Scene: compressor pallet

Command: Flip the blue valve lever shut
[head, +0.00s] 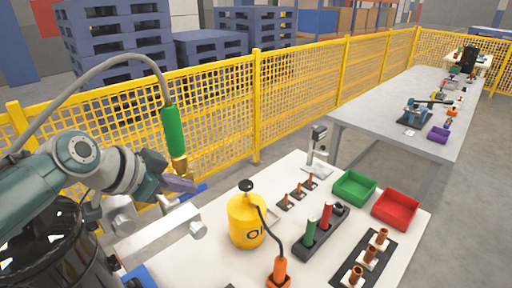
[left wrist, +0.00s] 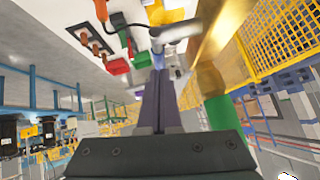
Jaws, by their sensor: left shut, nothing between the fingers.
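The blue valve lever (head: 195,191) shows as a short blue bar just beyond the tips of my left gripper (head: 184,185) in the head view. Part of it is hidden behind the fingers. My left gripper is shut and empty, close to the lever. I cannot tell whether they touch. My right gripper is not in view.
A green hose tool (head: 174,133) with a brass tip hangs right above my left gripper. A yellow canister (head: 245,222), green bin (head: 354,188) and red bin (head: 395,210) stand on the white table. A yellow mesh fence (head: 290,100) runs behind.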

